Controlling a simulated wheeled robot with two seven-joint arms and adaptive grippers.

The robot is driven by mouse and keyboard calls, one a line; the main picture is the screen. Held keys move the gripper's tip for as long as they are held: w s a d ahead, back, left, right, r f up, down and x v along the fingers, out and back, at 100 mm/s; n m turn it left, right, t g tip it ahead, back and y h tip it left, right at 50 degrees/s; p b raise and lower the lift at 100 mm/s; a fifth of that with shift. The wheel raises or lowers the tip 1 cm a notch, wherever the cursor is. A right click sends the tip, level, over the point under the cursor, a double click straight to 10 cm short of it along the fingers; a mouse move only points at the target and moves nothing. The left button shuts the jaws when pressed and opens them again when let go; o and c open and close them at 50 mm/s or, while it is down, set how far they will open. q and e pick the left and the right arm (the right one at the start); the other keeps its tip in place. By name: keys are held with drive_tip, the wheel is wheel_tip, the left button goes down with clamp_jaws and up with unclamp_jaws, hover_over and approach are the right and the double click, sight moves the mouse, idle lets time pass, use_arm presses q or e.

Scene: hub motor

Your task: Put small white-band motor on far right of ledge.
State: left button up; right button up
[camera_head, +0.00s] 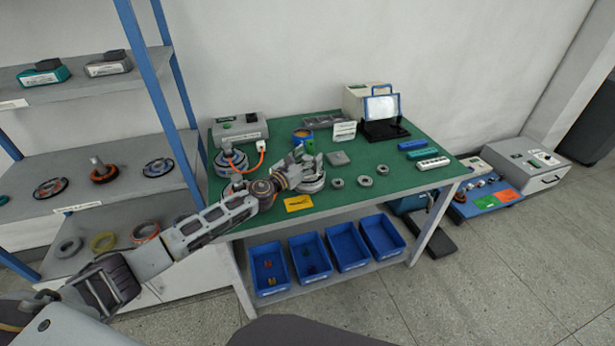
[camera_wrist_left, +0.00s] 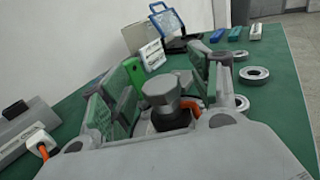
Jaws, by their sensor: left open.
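My left gripper (camera_head: 296,166) is open over the green-topped bench, above and beside a pale round motor (camera_head: 314,184) that it partly covers. In the left wrist view, the spread fingers (camera_wrist_left: 160,85) stand either side of a grey shaft top (camera_wrist_left: 160,90) on a dark collar, with an orange cable beside it. The fingers do not clearly touch it. A white band cannot be made out on it. A blue-banded motor (camera_head: 231,162) with an orange cable stands further left. My right gripper is out of view.
Small metal rings (camera_head: 365,181) and a yellow card (camera_head: 298,203) lie near the bench front. A grey box (camera_head: 239,130) and a tablet stand (camera_head: 383,115) stand at the back. Blue bins (camera_head: 347,250) sit below. A blue rack post (camera_head: 150,75) stands between bench and shelves.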

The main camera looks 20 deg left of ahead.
use_arm(q)
clamp_jaws()
idle(0.3)
drive_tip(key=shift+w+r, duration=0.1)
drive_tip(key=shift+r, duration=0.1)
drive_tip(key=shift+r, duration=0.1)
drive_tip(key=shift+r, duration=0.1)
